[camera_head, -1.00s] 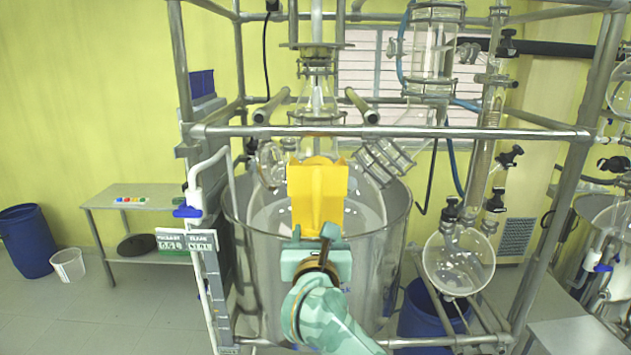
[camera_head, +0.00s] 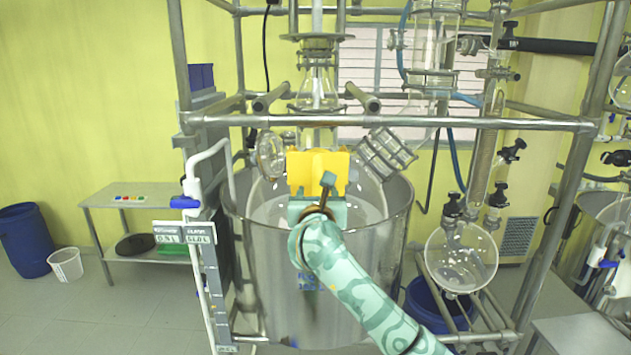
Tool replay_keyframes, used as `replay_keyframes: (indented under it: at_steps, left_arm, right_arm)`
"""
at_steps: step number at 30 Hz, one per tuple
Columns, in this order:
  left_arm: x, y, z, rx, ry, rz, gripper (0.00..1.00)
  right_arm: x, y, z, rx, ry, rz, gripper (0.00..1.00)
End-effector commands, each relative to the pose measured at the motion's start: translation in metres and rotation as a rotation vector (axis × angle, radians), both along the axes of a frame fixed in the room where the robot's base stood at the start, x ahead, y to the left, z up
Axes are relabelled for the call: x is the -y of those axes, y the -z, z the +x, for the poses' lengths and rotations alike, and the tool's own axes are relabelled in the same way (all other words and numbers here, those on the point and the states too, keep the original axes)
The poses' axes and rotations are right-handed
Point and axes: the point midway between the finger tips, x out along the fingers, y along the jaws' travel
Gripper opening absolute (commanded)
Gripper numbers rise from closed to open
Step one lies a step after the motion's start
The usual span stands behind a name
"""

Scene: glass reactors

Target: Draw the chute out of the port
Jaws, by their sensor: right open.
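The yellow chute (camera_head: 335,167) shows at the middle of the reactor vessel (camera_head: 370,255), near its glass top. Its lower part is hidden behind my right gripper (camera_head: 317,200). My right gripper is open, close in front of the chute in the picture, with its arm coming from the lower right. Its fingertips face away from me, so I cannot tell whether they touch the chute. The port itself is hidden behind the chute and gripper. My left gripper is not in view.
A metal frame rail (camera_head: 400,122) crosses above the chute. A round glass flask (camera_head: 461,255) hangs to the right, with a blue drum (camera_head: 430,305) below it. A side table (camera_head: 130,193) stands farther left.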

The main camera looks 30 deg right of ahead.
Motion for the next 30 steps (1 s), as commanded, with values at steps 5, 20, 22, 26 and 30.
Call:
replay_keyframes:
  at_steps: [5,20,22,26,30]
  left_arm:
    - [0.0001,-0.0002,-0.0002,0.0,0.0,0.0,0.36]
    - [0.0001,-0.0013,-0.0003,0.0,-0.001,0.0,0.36]
    - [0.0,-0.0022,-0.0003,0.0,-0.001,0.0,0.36]
    - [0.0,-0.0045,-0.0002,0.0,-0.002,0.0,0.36]
    - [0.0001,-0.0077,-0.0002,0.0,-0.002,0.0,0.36]
  right_arm:
    - [-0.0002,-0.0001,-0.0001,0.0,0.0,0.0,0.43]
    - [-0.0001,-0.002,-0.0003,0.002,0.0,-0.002,0.0]
    - [0.0,-0.0026,-0.0002,0.0,0.0,-0.001,0.0]
    - [0.0001,-0.004,0.0,-0.002,0.001,0.0,0.0]
    - [0.0004,-0.0061,0.0003,-0.006,0.001,0.003,0.0]
